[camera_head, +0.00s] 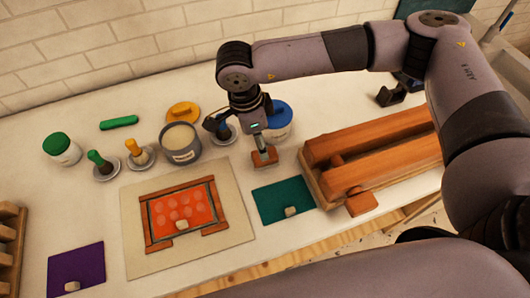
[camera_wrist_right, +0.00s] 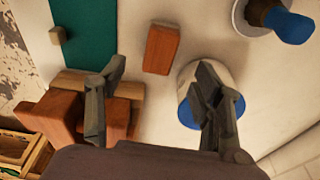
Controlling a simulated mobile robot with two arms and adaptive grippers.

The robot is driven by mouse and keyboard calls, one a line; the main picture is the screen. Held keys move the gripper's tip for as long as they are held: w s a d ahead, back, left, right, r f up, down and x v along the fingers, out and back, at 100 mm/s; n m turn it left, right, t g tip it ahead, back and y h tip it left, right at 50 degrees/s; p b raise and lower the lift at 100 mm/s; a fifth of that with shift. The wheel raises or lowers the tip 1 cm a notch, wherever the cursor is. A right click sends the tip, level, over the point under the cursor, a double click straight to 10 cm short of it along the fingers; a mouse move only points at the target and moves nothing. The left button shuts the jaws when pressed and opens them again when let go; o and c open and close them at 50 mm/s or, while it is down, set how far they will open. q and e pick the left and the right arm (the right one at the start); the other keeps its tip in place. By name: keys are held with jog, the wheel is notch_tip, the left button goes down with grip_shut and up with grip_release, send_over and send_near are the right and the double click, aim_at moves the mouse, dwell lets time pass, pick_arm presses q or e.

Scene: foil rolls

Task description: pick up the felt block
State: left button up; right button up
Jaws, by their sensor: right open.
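The block I take for the felt block is a small orange-brown block (camera_head: 264,159) on the pale table, between the blue-lidded tub and the teal mat. It also shows in the right wrist view (camera_wrist_right: 161,48), lying flat beyond the fingertips. My right gripper (camera_wrist_right: 160,72) is open and empty, with its two fingers apart and the block a little ahead of the gap, not between them. In the head view my right gripper (camera_head: 245,125) hangs just above and behind the block. My left gripper is not in view.
A wooden rack (camera_head: 330,180) with rolls stands right. The teal mat (camera_head: 270,207) lies in front of the block. The blue-lidded tub (camera_head: 281,117) stands close behind it, near my right finger. A framed orange panel (camera_head: 165,229), a grey pot (camera_head: 180,154) and several stampers lie left.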

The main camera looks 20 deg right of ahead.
aim_at(274, 161)
jog(key=f, duration=0.2)
jog(key=shift+d+f+p, duration=0.2)
jog(key=shift+f+p, duration=0.1)
jog(key=shift+f, duration=0.1)
jog(key=f+p, duration=0.1)
jog(key=f, duration=0.1)
jog(key=d+f+p, duration=0.1)
jog(key=f+p, duration=0.1)
jog(key=shift+d+f, duration=0.15)
jog(key=shift+f, duration=0.5)
jog(key=shift+c, duration=0.2)
jog(key=c, duration=1.2)
